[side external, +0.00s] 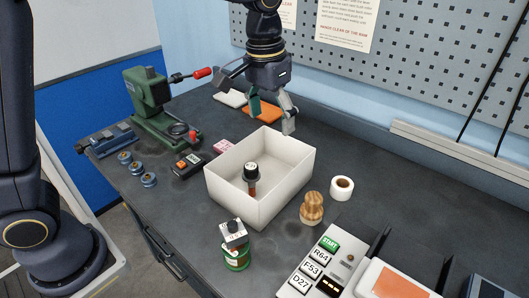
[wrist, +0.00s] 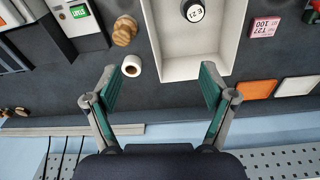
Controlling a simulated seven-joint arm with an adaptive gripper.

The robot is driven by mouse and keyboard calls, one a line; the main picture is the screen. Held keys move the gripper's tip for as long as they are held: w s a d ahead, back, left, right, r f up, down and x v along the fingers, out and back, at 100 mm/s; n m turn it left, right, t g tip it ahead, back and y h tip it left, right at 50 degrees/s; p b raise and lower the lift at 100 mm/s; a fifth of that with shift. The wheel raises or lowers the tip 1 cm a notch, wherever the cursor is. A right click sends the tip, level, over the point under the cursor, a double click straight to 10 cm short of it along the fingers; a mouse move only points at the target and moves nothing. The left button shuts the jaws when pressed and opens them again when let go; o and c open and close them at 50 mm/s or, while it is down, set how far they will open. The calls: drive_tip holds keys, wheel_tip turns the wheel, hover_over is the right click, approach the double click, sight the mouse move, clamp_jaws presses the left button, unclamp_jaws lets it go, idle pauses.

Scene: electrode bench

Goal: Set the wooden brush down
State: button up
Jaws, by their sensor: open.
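The wooden brush (side external: 312,208) stands on the dark bench, right of the white bin and in front of the tape roll. It also shows in the wrist view (wrist: 125,31), at the upper left. My gripper (side external: 270,122) is above the back of the bench, behind the white bin, with its fingers spread. In the wrist view the gripper (wrist: 158,85) is wide open with nothing between the fingers. The brush is apart from the gripper.
The white bin (side external: 222,187) holds a black-capped item (side external: 251,174). A tape roll (side external: 342,188) lies right of it. A green jar (side external: 236,258) with a labelled cap stands in front. A green press (side external: 150,105) is at left. A button panel (side external: 312,270) is front right.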

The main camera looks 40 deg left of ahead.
drive_tip(key=s+a+r+t, duration=0.2)
drive_tip(key=s+a+r, duration=0.2)
drive_tip(key=s+a, duration=0.5)
drive_tip(key=s, duration=0.3)
drive_tip(key=shift+a+r+n+t, duration=0.2)
drive_tip(key=shift+r+n+t, duration=0.1)
drive_tip(key=shift+n+t, duration=0.1)
drive_tip(key=shift+t, duration=0.9)
drive_tip(key=s+a+f, duration=0.1)
drive_tip(key=s, duration=0.1)
drive_tip(key=s+a+f, duration=0.1)
drive_tip(key=s, duration=0.2)
drive_tip(key=s+a+f, duration=0.1)
drive_tip(key=s, duration=0.2)
drive_tip(key=shift+s+a, duration=0.1)
drive_tip(key=shift+a, duration=0.2)
drive_tip(key=shift+c, duration=0.5)
drive_tip(key=shift+s+f, duration=0.1)
drive_tip(key=shift+s, duration=0.1)
drive_tip(key=shift+c, duration=0.5)
drive_tip(key=shift+w, duration=0.1)
